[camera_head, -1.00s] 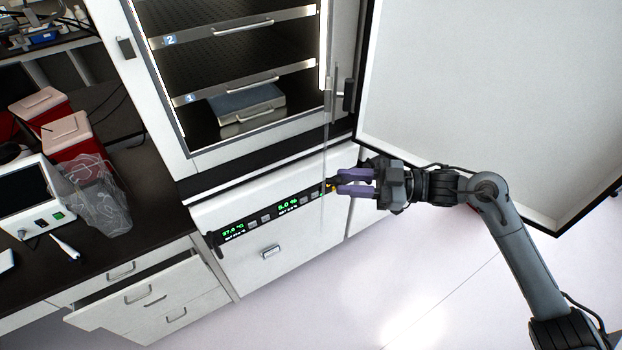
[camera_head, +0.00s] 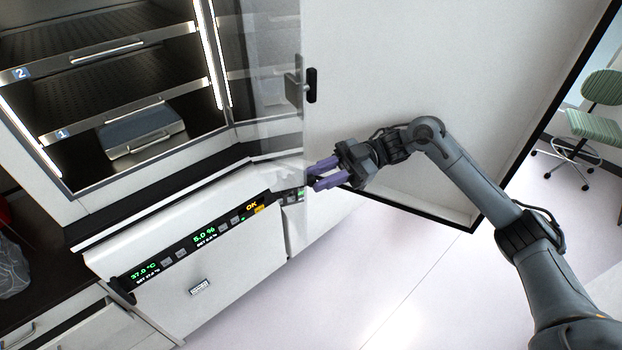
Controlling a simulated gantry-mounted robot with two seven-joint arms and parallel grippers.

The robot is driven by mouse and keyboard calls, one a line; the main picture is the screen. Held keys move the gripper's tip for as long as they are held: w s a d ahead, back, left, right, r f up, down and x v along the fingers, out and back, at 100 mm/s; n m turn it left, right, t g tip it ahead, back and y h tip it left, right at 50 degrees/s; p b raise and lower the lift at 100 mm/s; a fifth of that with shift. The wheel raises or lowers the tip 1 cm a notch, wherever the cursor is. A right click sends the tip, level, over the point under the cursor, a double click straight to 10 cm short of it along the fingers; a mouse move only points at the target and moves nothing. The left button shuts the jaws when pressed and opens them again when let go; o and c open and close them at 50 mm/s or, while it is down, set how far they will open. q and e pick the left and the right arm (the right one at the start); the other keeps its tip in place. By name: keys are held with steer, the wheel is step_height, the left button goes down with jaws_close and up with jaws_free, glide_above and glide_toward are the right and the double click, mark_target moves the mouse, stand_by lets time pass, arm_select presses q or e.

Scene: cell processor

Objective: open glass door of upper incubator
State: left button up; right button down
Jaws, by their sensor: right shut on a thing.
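The upper incubator (camera_head: 40,155) stands open at the left, its shelves showing. Its clear glass door (camera_head: 262,75) is swung outward to the right of the opening, apart from the frame. A metal latch (camera_head: 292,88) sits near the door's outer edge. My right gripper (camera_head: 312,177), with purple fingers, is at the lower outer edge of the glass and is shut on it. The fingertips are partly lost against the glass and panel behind. My left gripper is not in view.
The white outer door (camera_head: 400,60) stands wide open behind my right arm. A control panel (camera_head: 200,237) with green digits runs below the opening. A green chair (camera_head: 590,120) is at the far right. The floor (camera_head: 420,285) in front is clear.

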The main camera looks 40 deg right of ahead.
stand_by(0.3)
steer(key=c, duration=0.9)
jaws_free()
steer(key=s+d+r+b, duration=0.5)
steer(key=s+r, duration=0.5)
steer(key=r, duration=0.1)
steer(key=shift+s, duration=0.25)
steer(key=shift+d, duration=0.1)
